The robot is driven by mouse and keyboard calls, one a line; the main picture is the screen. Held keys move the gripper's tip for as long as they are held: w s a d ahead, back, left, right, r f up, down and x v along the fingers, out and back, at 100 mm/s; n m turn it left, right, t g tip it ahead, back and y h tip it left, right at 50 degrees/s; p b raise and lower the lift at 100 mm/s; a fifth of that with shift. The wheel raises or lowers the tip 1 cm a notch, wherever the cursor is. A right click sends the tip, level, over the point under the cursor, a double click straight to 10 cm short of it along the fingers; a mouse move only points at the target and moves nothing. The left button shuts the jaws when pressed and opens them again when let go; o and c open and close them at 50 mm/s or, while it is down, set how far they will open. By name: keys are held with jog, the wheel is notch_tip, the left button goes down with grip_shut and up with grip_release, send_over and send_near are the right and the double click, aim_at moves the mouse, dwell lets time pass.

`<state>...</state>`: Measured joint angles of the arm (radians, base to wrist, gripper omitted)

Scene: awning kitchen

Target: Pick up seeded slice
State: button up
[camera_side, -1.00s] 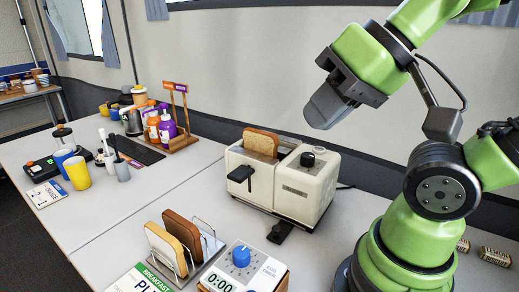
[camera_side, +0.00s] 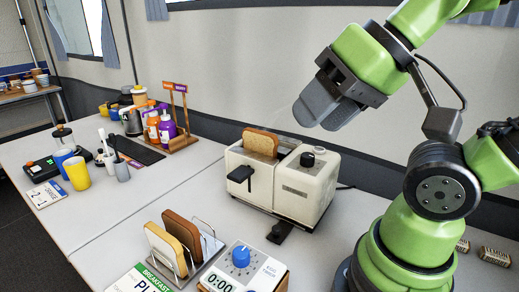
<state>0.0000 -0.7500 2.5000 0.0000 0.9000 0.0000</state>
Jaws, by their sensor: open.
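A bread slice with a brown crust (camera_side: 261,143) stands upright in the toaster slot, its top part showing. Two more slices stand in a wire rack at the front: a pale yellow one (camera_side: 164,247) on the left and a darker brown one (camera_side: 183,232) behind it. Seeds are too small to make out, so I cannot tell which slice is seeded. My gripper (camera_side: 318,112) is open and empty, above and to the right of the toaster, apart from every slice.
A cream toaster (camera_side: 304,193) with a black lever stands mid-table. A timer with a blue knob (camera_side: 241,257) sits beside the wire rack (camera_side: 213,240). Bottles (camera_side: 166,132) in a wooden caddy, a yellow cup (camera_side: 77,174) and a scale stand farther left. The table between is clear.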

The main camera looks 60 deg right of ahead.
jog(key=shift+w, duration=0.1)
jog(key=n+g+h, duration=0.2)
jog(key=n+g, duration=0.2)
jog(key=g, duration=0.3)
send_over(259, 131)
jog(key=f, duration=0.5)
jog(key=shift+s+d+f, duration=0.15)
jog(key=shift+s+f, duration=0.1)
jog(key=shift+d+f, duration=0.15)
jog(key=shift+f, duration=0.2)
notch_tip(259, 131, down, 4)
jog(key=shift+f, duration=0.1)
jog(key=shift+w+a+f, duration=0.1)
jog(key=shift+a+f, duration=0.05)
jog(key=shift+f, duration=1.2)
jog(key=shift+w+a+f, duration=0.1)
jog(key=shift+a+f, duration=0.05)
jog(key=shift+f, duration=1.2)
jog(key=c, duration=0.8)
